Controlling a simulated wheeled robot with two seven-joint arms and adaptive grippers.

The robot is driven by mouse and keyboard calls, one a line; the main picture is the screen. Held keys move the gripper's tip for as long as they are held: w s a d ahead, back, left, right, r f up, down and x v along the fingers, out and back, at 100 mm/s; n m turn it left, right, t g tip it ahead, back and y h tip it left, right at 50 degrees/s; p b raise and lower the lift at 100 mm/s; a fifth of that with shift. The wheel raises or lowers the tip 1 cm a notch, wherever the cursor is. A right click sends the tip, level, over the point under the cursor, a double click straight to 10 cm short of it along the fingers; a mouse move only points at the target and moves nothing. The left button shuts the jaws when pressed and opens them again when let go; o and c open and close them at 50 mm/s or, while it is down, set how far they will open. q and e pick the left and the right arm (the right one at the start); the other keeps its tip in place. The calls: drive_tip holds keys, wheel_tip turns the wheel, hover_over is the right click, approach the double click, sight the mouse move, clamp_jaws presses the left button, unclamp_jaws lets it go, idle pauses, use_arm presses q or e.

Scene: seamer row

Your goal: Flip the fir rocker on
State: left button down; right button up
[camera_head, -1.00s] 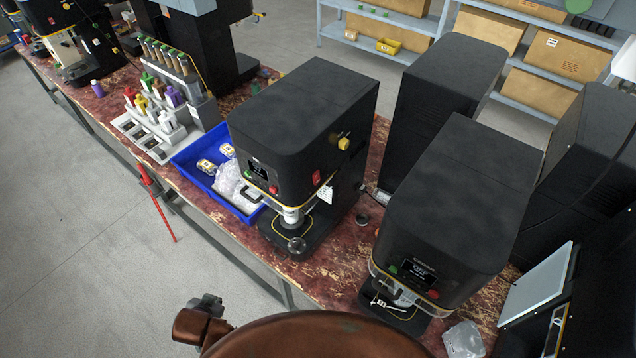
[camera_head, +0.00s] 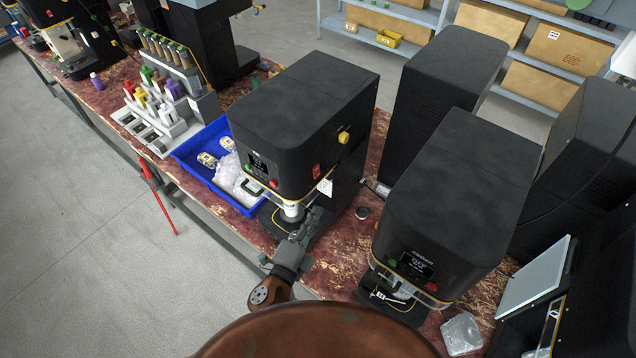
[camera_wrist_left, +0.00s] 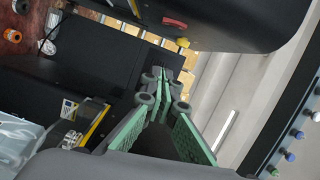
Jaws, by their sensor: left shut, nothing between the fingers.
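No rocker that is plainly fir green stands out. My left gripper (camera_head: 313,216) is shut and empty, beside the seamer's lower front and below the red switch. My right gripper is out of view.
A blue tray (camera_head: 185,158) with packs and a clear bag stands left of the seamer. A second black seamer (camera_head: 455,200) stands close on the right.

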sight(317, 171)
use_arm(q)
drive_tip(key=w+p, duration=0.3)
drive_tip(key=w, duration=0.8)
drive_tip(key=shift+w+d+f, duration=0.25)
drive_tip(key=shift+w+f, duration=0.1)
drive_tip(key=shift+f, duration=0.1)
